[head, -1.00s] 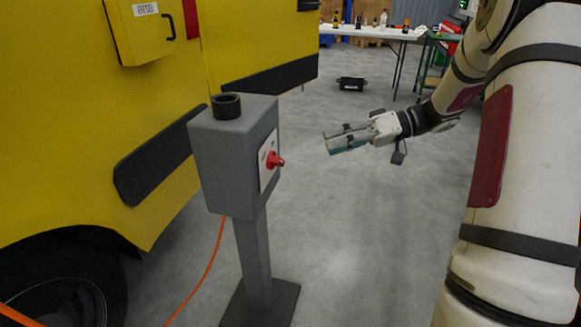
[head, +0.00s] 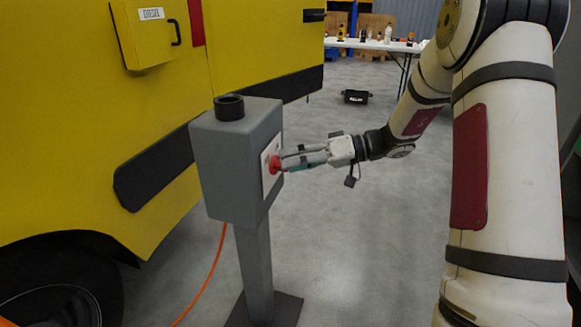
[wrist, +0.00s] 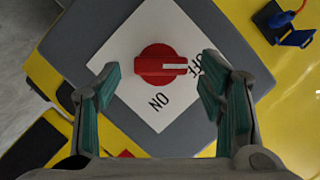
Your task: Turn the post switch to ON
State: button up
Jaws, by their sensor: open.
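The grey post switch box (head: 235,165) stands on a pedestal, with a white plate (wrist: 128,52) on its right side. A red knob (head: 274,166) sticks out of the plate; it also shows in the wrist view (wrist: 152,68). The knob's white pointer mark faces right, toward the word OFF. The word ON is printed below the knob in the wrist view. My gripper (head: 284,160) is open at the knob, and it also shows in the wrist view (wrist: 160,84). Its fingers stand on either side of the knob with gaps; I see no contact.
A yellow truck (head: 75,150) stands close behind and left of the post. An orange cable (head: 207,275) runs down beside the pedestal. A white table (head: 375,44) stands far back.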

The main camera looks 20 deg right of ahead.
jog(key=shift+w+a+f, duration=0.15)
jog(key=shift+a, duration=0.35)
jog(key=c, duration=1.2)
jog(key=shift+o, duration=0.2)
jog(key=shift+m, duration=0.3)
jog(key=shift+w+d+f+m+t+y+p, duration=0.1)
jog(key=shift+f+m+t+y+p, duration=0.2)
jog(key=shift+m+y+p, duration=1.65)
jog(key=shift+s+a+f+m+t+y+p, duration=0.15)
jog(key=shift+m+t+p, duration=0.4)
jog(key=shift+m, duration=2.95)
jog(key=shift+w+d+f+m+t+y+p, duration=0.2)
jog(key=shift+m+y+p, duration=0.9)
jog(key=shift+m, duration=1.65)
